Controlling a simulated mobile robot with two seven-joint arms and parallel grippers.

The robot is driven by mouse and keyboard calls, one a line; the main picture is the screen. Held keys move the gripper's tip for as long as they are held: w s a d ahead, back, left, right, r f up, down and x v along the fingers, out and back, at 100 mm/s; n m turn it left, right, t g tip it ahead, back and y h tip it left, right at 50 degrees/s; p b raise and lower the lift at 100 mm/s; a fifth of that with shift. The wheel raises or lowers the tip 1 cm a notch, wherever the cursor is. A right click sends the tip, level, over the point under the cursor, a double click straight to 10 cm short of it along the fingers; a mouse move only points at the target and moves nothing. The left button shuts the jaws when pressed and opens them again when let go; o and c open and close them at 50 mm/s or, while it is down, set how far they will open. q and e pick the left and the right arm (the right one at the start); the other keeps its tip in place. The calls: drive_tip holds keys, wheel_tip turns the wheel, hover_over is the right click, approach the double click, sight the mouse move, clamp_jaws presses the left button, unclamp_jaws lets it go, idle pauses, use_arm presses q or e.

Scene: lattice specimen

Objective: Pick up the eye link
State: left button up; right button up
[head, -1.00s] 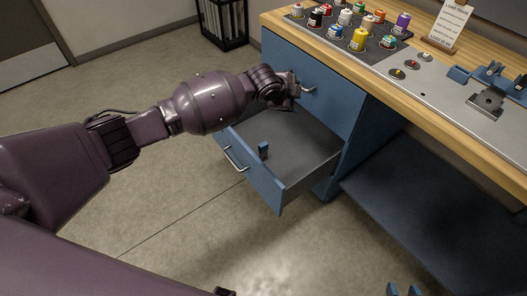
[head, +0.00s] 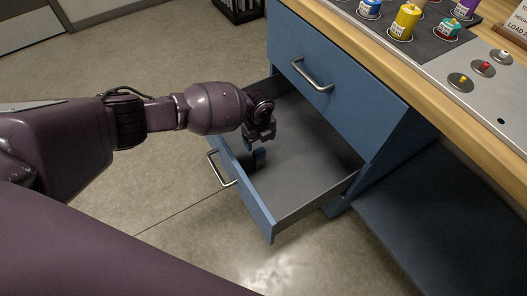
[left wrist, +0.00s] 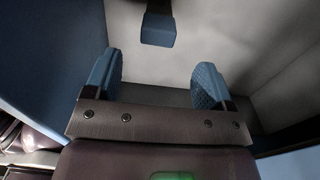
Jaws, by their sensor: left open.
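The eye link (head: 259,158) is a small blue and dark upright piece inside the open drawer, close to its front panel. It also shows at the top of the left wrist view (left wrist: 158,28), ahead of the fingers and roughly centred between them. My left gripper (head: 261,138) is over the drawer, just above and behind the link in the head view. Its two blue textured fingers (left wrist: 157,78) are apart with nothing between them. The link's lower part is hard to make out. My right gripper is not in view.
The open drawer (head: 318,200) has a grey floor with free room right of the link. A closed drawer with a metal handle (head: 312,75) sits above it.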

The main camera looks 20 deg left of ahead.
sight(259, 156)
use_arm(q)
drive_tip(key=shift+s+f, duration=0.1)
drive_tip(key=shift+f, duration=0.3)
wheel_tip(259, 156, down, 4)
drive_tip(key=shift+s+r+b, duration=0.1)
drive_tip(key=shift+b, duration=0.6)
drive_tip(key=shift+f, duration=0.6)
wheel_tip(259, 156, down, 4)
drive_tip(key=shift+s+r+b, duration=0.1)
drive_tip(key=shift+b, duration=0.7)
drive_tip(key=shift+f, duration=0.35)
drive_tip(key=shift+r, duration=0.15)
drive_tip(key=c, duration=1.2)
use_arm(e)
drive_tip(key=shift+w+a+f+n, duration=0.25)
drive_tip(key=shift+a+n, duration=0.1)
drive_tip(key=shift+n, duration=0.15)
